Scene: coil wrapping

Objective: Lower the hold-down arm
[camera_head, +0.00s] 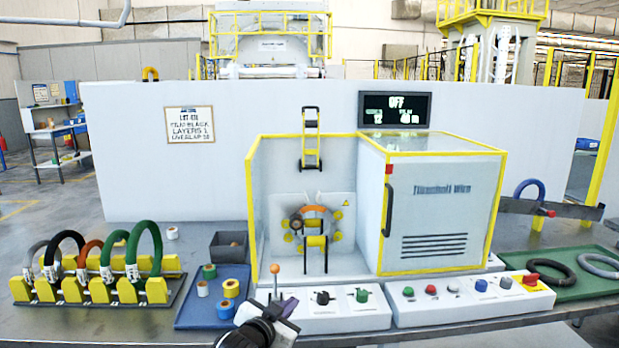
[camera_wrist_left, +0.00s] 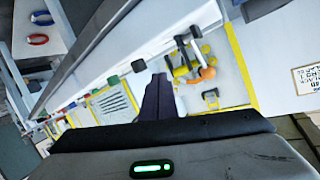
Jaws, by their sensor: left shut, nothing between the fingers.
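A yellow-and-black upright piece (camera_head: 311,138), which looks like the hold-down arm, stands raised at the back of the open yellow-framed bay. Below it an orange coil (camera_head: 314,209) sits among yellow rollers, above a black-and-yellow stand. The coil also shows in the left wrist view (camera_wrist_left: 208,73). A lever with an orange knob (camera_head: 275,269) stands upright on the left end of the front control panel (camera_head: 340,320). My left gripper (camera_head: 285,306) is shut and empty, just below and beside this lever; I cannot tell whether they touch. My right gripper is not in view.
A black knob (camera_head: 322,298) and a green knob (camera_head: 362,295) sit right of the lever. A blue tray (camera_head: 190,318) with tape rolls lies left of my gripper. A rack of coils (camera_head: 100,293) stands farther left. The closed cabinet (camera_head: 440,215) bounds the bay on the right.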

